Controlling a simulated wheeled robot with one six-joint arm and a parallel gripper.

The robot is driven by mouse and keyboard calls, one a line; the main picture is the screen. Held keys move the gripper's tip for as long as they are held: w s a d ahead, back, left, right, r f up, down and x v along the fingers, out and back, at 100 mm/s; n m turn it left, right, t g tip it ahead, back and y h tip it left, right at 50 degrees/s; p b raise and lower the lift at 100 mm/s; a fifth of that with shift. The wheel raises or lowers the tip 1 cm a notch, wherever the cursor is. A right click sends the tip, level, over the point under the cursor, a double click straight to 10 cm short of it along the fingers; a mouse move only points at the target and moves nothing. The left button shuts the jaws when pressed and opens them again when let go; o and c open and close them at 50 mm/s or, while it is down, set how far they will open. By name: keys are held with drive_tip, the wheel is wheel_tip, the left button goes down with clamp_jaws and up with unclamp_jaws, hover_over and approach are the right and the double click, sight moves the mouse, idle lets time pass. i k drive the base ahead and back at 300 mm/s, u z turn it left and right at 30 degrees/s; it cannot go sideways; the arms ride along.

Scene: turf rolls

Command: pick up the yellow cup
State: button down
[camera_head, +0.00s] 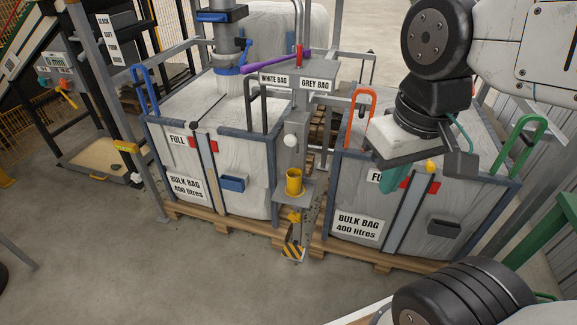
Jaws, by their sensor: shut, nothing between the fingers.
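The yellow cup (294,182) stands upright on a small grey shelf (306,189) fixed to the post between the two bulk bags. Its open top shows, and nothing touches it from my side. My gripper (408,151) hangs from my arm at the upper right, over the front of the right bulk bag. It is to the right of the cup and higher in the picture, clearly apart from it. It is shut and empty; the fingertips are hard to make out against the bag.
The left bulk bag (178,110) and right bulk bag (340,182) stand in frames on wooden pallets. A signed grey box (330,72) with a purple bar (270,63) tops the post. A striped block (294,252) lies below the shelf. The concrete floor (130,265) in front is largely clear.

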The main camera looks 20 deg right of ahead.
sight(294, 175)
drive_tip(key=u, duration=1.7)
drive_tip(key=i, duration=1.15)
drive_tip(key=u, duration=0.85)
drive_tip(key=i, duration=0.5)
drive_tip(key=z, duration=3.75)
